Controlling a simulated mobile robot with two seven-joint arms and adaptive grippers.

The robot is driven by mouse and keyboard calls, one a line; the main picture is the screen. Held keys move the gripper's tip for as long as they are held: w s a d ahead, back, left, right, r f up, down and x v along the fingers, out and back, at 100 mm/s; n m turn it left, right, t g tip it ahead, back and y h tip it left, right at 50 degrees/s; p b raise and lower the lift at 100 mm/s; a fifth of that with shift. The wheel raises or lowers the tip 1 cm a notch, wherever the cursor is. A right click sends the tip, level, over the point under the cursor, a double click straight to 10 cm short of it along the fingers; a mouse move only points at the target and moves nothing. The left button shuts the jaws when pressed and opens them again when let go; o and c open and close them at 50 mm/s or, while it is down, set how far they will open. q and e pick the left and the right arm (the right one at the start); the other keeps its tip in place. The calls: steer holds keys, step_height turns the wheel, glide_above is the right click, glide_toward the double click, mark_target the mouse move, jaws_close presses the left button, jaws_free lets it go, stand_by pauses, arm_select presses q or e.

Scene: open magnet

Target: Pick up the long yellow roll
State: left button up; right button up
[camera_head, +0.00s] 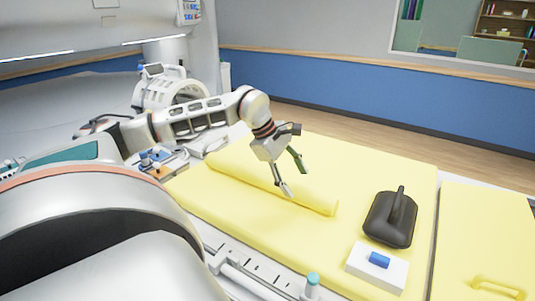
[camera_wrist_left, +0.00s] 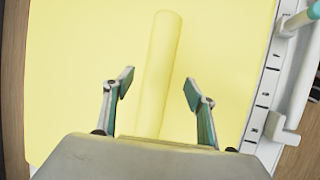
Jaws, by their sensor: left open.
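The long yellow roll (camera_head: 318,198) lies on a yellow mattress (camera_head: 395,165) of the same colour. It runs from the upper left to the lower right of the mattress in the head view. My left gripper (camera_head: 291,173) is over the roll with its fingers pointing down. In the left wrist view the roll (camera_wrist_left: 158,75) runs between the two spread fingertips of my left gripper (camera_wrist_left: 158,88), with a gap on each side. The gripper is open and empty. The near end of the roll is hidden behind the gripper body there. My right gripper is not in view.
A black jug-like object (camera_head: 391,222) and a white box with a blue part (camera_head: 377,267) stand right of the roll. A white ring-shaped device (camera_head: 170,90) stands behind my left arm. A white rail (camera_head: 245,277) runs along the mattress's near edge.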

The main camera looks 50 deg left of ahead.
mark_target(299, 189)
arm_select(q)
steer(key=x, duration=0.3)
steer(key=a+p+x, duration=0.1)
steer(key=x, duration=0.1)
steer(key=shift+w+d+f, duration=0.15)
steer(key=shift+f, duration=0.25)
steer(key=c, duration=1.2)
